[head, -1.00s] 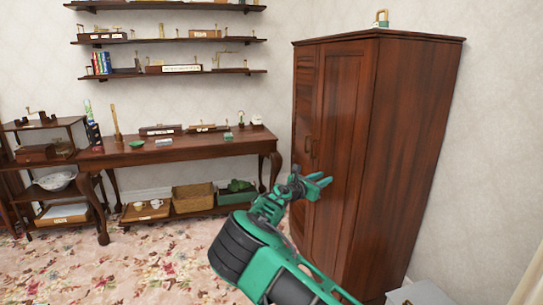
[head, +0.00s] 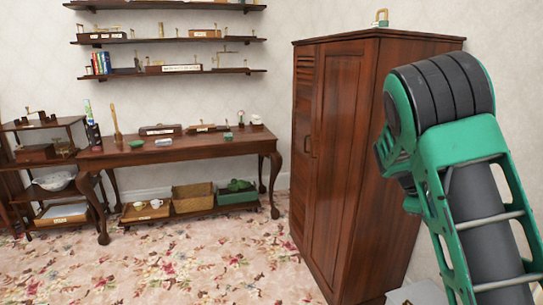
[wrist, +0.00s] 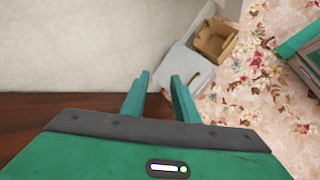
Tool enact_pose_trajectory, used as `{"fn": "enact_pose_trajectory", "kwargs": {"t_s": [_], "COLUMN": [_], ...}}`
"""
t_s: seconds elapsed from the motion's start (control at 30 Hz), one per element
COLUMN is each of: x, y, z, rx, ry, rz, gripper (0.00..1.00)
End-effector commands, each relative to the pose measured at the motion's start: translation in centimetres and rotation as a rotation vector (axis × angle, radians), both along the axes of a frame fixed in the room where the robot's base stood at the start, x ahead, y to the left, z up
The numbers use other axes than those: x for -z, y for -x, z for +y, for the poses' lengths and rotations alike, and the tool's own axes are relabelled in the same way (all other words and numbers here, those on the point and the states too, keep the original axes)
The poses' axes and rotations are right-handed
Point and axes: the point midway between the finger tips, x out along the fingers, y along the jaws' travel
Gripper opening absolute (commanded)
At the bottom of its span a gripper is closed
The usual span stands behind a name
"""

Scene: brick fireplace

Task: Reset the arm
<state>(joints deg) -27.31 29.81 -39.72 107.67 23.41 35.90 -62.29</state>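My green arm fills the right side of the head view, raised and folded in front of the wardrobe's right side. My gripper is hidden in the head view. In the wrist view my gripper (wrist: 160,85) shows two green fingers with a clear gap between them. It is open, and nothing is seen between the fingertips.
A tall brown wardrobe (head: 335,150) stands close by my arm, its doors shut; dark wood lies just under my gripper in the wrist view. A grey box (wrist: 185,70) and an open cardboard box (wrist: 215,40) stand on the floor. The flowered carpet (head: 180,265) is clear.

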Motion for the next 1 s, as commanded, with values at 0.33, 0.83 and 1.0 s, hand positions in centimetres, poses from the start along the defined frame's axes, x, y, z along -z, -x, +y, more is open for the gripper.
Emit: {"fn": "enact_pose_trajectory", "kwargs": {"t_s": [0.33,0.83,1.0], "x": [-1.4,-4.1,-4.4], "y": [12.9,30.0,35.3], "z": [-0.4,4.9,7.4], "rx": [0.402,0.905,1.054], "ry": [-0.303,-0.572,-0.613], "rz": [-0.132,-0.270,-0.308], "gripper": [0.27,0.27,0.27]}}
